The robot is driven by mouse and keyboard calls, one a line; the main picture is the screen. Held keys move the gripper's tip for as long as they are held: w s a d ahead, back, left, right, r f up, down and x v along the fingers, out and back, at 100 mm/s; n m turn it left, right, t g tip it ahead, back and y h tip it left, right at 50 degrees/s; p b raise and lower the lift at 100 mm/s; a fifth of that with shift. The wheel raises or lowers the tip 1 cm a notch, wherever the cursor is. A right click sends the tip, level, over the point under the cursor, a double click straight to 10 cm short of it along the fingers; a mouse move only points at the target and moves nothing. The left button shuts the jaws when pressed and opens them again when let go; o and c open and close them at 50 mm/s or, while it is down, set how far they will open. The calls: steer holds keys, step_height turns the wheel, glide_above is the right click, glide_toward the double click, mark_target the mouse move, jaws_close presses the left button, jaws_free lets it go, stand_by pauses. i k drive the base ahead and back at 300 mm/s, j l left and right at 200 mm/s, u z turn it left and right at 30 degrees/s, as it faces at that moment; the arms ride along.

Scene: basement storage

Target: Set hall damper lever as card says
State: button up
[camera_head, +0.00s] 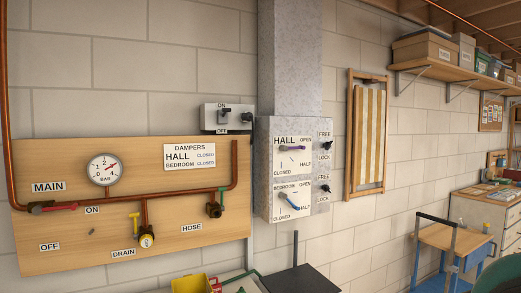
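The card (189,156) on the wooden board is headed DAMPERS and reads HALL CLOSED and BEDROOM CLOSED. My gripper is not in view.
The wooden board (120,262) at left carries copper pipes, a gauge (104,169) and valves. A dark box (302,279) and a yellow container (194,284) stand below. A folded deckchair (367,140) hangs to the right.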

mark_target(285, 148)
steer(key=i+l+u, duration=0.1)
steer(key=l+u, duration=0.25)
steer(key=i+l+u, duration=0.1)
steer(key=l+u, duration=0.7)
steer(key=l, duration=0.9)
steer(key=k+l+u, duration=0.1)
steer(key=l, duration=0.85)
steer(key=i, duration=0.6)
steer(key=k, duration=1.3)
